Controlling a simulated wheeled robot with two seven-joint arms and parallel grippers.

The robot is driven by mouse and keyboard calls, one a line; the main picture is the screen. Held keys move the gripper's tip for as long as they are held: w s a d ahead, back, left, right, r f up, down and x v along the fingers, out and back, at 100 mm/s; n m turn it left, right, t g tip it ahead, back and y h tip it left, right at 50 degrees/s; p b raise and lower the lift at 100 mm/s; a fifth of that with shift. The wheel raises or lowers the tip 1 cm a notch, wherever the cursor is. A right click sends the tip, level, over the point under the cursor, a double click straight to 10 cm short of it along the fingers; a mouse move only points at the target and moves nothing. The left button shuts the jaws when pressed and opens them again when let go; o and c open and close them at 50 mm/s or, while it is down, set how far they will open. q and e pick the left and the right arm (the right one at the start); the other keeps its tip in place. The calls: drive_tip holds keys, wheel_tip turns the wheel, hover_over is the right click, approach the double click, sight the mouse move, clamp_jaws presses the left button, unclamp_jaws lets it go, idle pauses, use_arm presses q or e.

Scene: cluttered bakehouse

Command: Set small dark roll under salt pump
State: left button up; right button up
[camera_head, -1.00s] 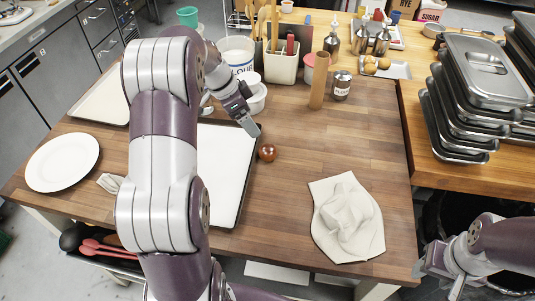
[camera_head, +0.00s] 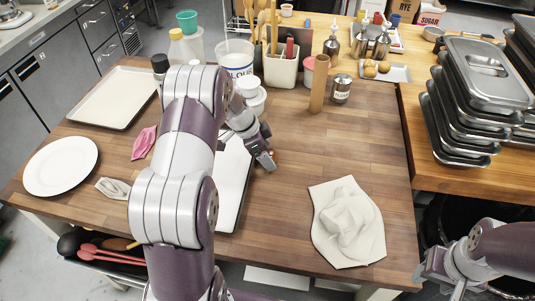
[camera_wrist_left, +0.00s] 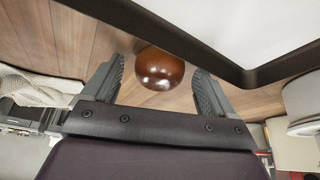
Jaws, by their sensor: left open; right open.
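The small dark roll (camera_wrist_left: 160,68), round, glossy and brown, lies on the wooden table beside the tray's dark rim. In the left wrist view it sits between the open fingers of my left gripper (camera_wrist_left: 160,82), with a gap visible at the right finger. In the head view my left gripper (camera_head: 266,161) covers nearly all of the roll. Metal pump-style dispensers (camera_head: 361,41) stand at the back of the table; I cannot tell which is the salt pump. My right gripper (camera_head: 437,278) is open and empty off the table's front right corner.
A large white tray (camera_head: 232,185) lies partly behind my left arm. A crumpled cloth (camera_head: 347,220) lies front right. The table's middle right is clear.

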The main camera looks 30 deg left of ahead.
use_arm(q)
drive_tip(key=c, duration=0.9)
drive_tip(key=shift+o, duration=0.2)
drive_tip(key=shift+r, duration=0.1)
